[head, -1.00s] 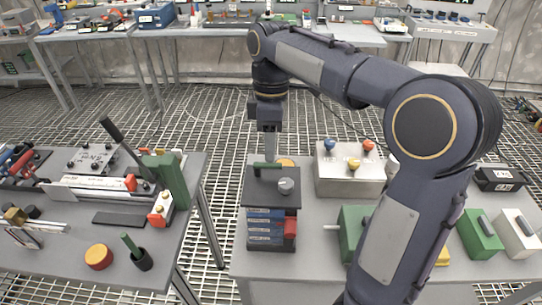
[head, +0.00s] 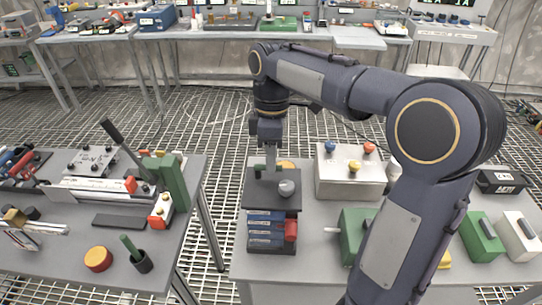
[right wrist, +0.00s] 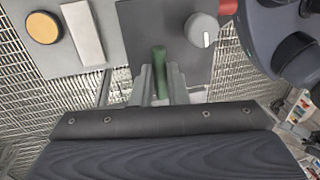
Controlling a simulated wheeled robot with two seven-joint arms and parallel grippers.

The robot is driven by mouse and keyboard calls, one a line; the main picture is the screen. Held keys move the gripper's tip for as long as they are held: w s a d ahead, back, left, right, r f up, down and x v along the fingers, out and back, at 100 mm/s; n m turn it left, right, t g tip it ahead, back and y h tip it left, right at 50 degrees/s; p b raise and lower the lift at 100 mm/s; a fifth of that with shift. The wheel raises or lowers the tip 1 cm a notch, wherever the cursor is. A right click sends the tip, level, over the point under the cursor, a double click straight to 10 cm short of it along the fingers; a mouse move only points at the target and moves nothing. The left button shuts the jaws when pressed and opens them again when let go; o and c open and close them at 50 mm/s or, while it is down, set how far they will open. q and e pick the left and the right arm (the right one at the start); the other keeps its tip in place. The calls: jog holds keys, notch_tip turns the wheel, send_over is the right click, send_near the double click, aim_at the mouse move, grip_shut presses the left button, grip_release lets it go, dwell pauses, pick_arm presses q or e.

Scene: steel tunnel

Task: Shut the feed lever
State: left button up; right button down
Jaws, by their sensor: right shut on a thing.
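The feed lever appears to be the short green bar (head: 257,166) on top of a dark grey box (head: 272,203). In the right wrist view the green bar (right wrist: 160,66) stands between my finger pads. My right gripper (head: 270,174) reaches down over the box top and is shut on the bar, covering part of it in the head view. A grey round knob (head: 286,188) sits on the box top beside the gripper; it also shows in the right wrist view (right wrist: 202,30). My left gripper is not in view.
The box front has blue blocks (head: 265,228) and a red part (head: 291,230). A pale box with coloured knobs (head: 350,178) stands to the right, and a green box (head: 354,235) nearer. A cluttered bench (head: 60,245) is at left, across a gap.

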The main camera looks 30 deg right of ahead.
jog(key=m, duration=0.1)
jog(key=m+p, duration=0.1)
jog(key=m, duration=0.1)
jog(key=shift+s+a+r+m+y, duration=0.15)
jog(key=shift+s+a+m+y, duration=0.15)
jog(key=shift+s, duration=0.1)
jog(key=m, duration=0.1)
jog(key=m+t+p, duration=0.1)
jog(key=m, duration=0.1)
jog(key=a+m, duration=0.1)
jog(key=m, duration=0.1)
jog(key=shift+s+p, duration=0.35)
jog(key=shift+s, duration=0.05)
jog(key=m, duration=0.2)
jog(key=a+m+t+p, duration=0.1)
jog(key=m, duration=0.1)
jog(key=shift+s+a+m, duration=0.1)
jog(key=shift+m, duration=0.3)
jog(key=shift+a+m+t+p, duration=0.2)
jog(key=shift+a+m+t, duration=0.1)
jog(key=shift+m, duration=0.8)
jog(key=shift+a+m+t+p, duration=0.15)
jog(key=shift+a+m+t, duration=0.1)
jog(key=shift+m, duration=0.85)
jog(key=c, duration=1.4)
grip_release()
jog(key=shift+c, duration=0.2)
